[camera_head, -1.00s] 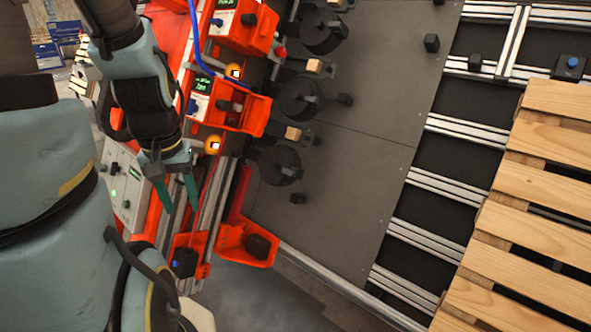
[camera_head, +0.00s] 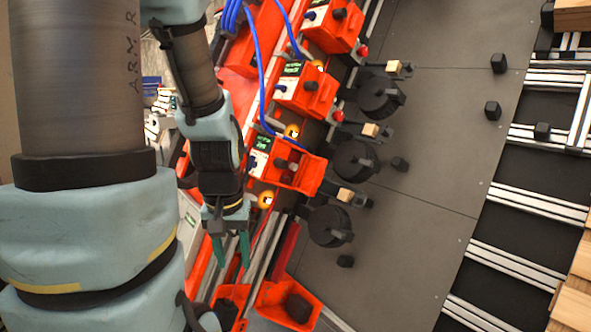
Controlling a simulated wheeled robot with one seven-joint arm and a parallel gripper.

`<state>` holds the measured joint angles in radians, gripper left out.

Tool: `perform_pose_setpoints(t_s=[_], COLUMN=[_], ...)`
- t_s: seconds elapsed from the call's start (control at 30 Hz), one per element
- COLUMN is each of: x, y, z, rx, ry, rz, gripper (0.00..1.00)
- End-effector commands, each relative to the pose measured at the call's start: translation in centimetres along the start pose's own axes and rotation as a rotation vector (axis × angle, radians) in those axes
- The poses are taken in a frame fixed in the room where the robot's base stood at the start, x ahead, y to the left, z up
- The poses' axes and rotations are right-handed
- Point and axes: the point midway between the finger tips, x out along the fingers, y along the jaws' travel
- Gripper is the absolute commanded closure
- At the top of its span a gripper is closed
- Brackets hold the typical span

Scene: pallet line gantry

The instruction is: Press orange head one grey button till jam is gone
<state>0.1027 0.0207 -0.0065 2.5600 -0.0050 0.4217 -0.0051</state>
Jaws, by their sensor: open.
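Three orange heads stand in a slanting row: a near one (camera_head: 308,176), a middle one (camera_head: 303,92) and a far one (camera_head: 331,26). I cannot read which is head one. Each has a small green-lit display and a blue knob on its left face. The near head has a greyish round knob (camera_head: 293,167) in its open top; I cannot tell if it is the grey button. The jam itself cannot be made out. My gripper (camera_head: 231,250) is open and empty, pointing down, left of and below the near head, apart from it.
Amber lamps (camera_head: 265,199) sit beside the heads and blue hoses (camera_head: 262,75) hang over them. Black rollers (camera_head: 329,226) with wooden blocks stand right of the heads. An orange bin (camera_head: 283,303) lies below. The grey plate (camera_head: 425,170) is mostly bare; pallet wood (camera_head: 575,305) is at right.

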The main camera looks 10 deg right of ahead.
Motion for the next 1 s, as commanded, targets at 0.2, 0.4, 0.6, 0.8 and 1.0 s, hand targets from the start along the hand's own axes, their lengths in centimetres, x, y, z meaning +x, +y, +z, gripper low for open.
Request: perform_pose_setpoints(t_s=[0.2,0.4,0.6,0.8,1.0], x=[0.00,0.00,0.00,0.00,0.00], y=[0.00,0.00,0.00,0.00,0.00], z=[0.00,0.00,0.00,0.00,0.00], rx=[0.000,0.000,0.000,0.000,0.000], ry=[0.000,0.000,0.000,0.000,0.000], rz=[0.000,0.000,0.000,0.000,0.000], gripper=[0.53,0.53,0.53,0.53,0.64])
